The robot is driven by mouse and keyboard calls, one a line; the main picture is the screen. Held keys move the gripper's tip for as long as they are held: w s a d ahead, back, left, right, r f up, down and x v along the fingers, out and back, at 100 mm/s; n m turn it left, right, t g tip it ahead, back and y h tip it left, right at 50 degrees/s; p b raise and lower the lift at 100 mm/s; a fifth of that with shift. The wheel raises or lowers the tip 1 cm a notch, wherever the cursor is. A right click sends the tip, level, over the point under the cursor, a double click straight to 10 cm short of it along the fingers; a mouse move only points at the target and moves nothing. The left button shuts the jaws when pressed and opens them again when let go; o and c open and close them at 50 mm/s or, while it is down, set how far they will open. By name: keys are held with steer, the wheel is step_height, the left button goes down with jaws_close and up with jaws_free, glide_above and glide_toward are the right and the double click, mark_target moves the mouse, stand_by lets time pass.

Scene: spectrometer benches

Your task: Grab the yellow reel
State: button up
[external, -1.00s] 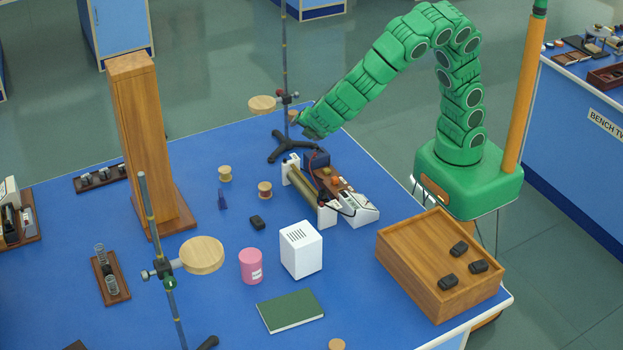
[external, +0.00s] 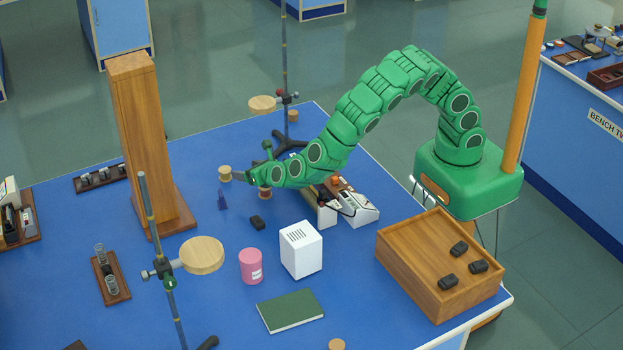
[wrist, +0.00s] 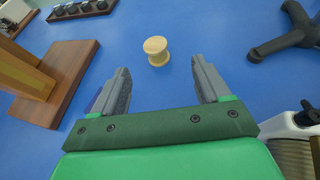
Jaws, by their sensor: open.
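A pale yellow wooden-looking reel (external: 225,173) stands upright on the blue bench; in the wrist view the reel (wrist: 156,50) is ahead of my gripper, roughly centred between the finger lines. My gripper (external: 240,176) is low over the bench, pointing left toward this reel. In the wrist view my gripper (wrist: 158,72) is open and empty, with the reel just beyond its fingertips. Another reel (external: 293,116) is near the back edge, and a further one (external: 337,344) is at the front.
A wooden column (external: 143,140) on a broad base stands left of the reel. A tripod stand (external: 285,143) is behind my arm. A blue prism-like piece (external: 222,200) lies close to the gripper. A white box (external: 301,250) and pink tub (external: 251,266) stand nearer the front.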

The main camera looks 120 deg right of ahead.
mark_target(227, 171)
steer(key=shift+w+f+n, duration=0.4)
steer(key=shift+f, duration=0.15)
steer(key=shift+w+d+f, duration=0.1)
steer(key=shift+d+f, duration=0.05)
steer(key=shift+d, duration=0.1)
steer(key=x, duration=1.1)
steer(key=shift+d+f, duration=0.1)
steer(key=shift+d, duration=0.05)
steer(key=shift+w, duration=0.1)
steer(key=c, duration=1)
steer(key=shift+c, duration=0.2)
